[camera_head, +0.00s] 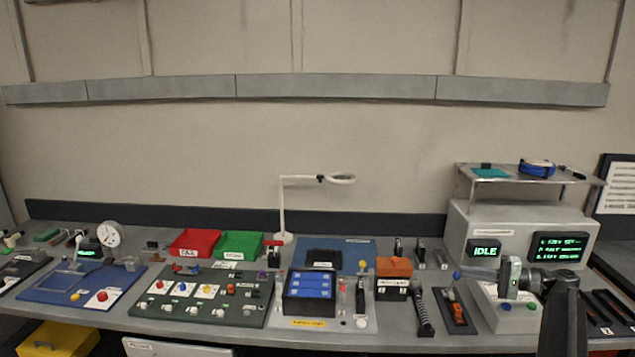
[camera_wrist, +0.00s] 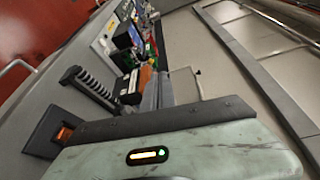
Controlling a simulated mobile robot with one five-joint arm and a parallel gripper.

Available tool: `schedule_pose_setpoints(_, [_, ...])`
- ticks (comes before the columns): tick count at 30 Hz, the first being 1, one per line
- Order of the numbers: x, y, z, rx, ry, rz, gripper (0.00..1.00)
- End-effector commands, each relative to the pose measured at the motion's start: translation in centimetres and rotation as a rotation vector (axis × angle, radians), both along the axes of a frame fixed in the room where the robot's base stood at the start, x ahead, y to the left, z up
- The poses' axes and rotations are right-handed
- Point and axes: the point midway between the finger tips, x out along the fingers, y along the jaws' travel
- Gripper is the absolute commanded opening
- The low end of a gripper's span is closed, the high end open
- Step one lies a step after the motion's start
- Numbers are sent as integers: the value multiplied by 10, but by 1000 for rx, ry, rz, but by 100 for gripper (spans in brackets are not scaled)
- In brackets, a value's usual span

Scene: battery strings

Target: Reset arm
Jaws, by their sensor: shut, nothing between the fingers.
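My gripper (camera_head: 462,275) is at the right of the bench in the head view, in front of the grey test unit with the IDLE screen (camera_head: 485,250). Its fingers point left and are shut with nothing between them. The arm stands up from the lower right and bends over to the left. In the wrist view the gripper body fills the lower part, and the bench runs away toward the upper left, tilted.
Below the gripper is a black panel with an orange switch (camera_head: 459,314). Left of it are a coiled black cord (camera_head: 424,315), an orange-topped box (camera_head: 394,267) and a blue battery pack (camera_head: 311,285). A red tray (camera_head: 195,243) and green tray (camera_head: 240,244) stand further left. A lamp (camera_head: 283,210) rises mid-bench.

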Motion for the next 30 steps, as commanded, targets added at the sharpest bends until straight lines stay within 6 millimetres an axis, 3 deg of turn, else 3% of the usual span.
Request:
schedule_pose_setpoints(5, [7, 89, -18, -44, 31, 110, 0])
schedule_pose_setpoints(10, [-11, 213, -64, -195, 105, 256, 0])
schedule_pose_setpoints(12, [-30, 266, -91, -301, 140, 319, 0])
schedule_pose_setpoints(15, [-70, 328, -136, -496, 182, 405, 0])
schedule_pose_setpoints(18, [-123, 365, -187, -765, 205, 480, 0])
schedule_pose_setpoints(20, [-151, 364, -212, -942, 208, 504, 0])
schedule_pose_setpoints(23, [-177, 332, -235, -1190, 211, 499, 0])
schedule_pose_setpoints(24, [-182, 312, -239, -1268, 218, 485, 0])
schedule_pose_setpoints(27, [-186, 278, -243, -1414, 221, 465, 0])
schedule_pose_setpoints(30, [-181, 264, -244, -1484, 216, 457, 0])
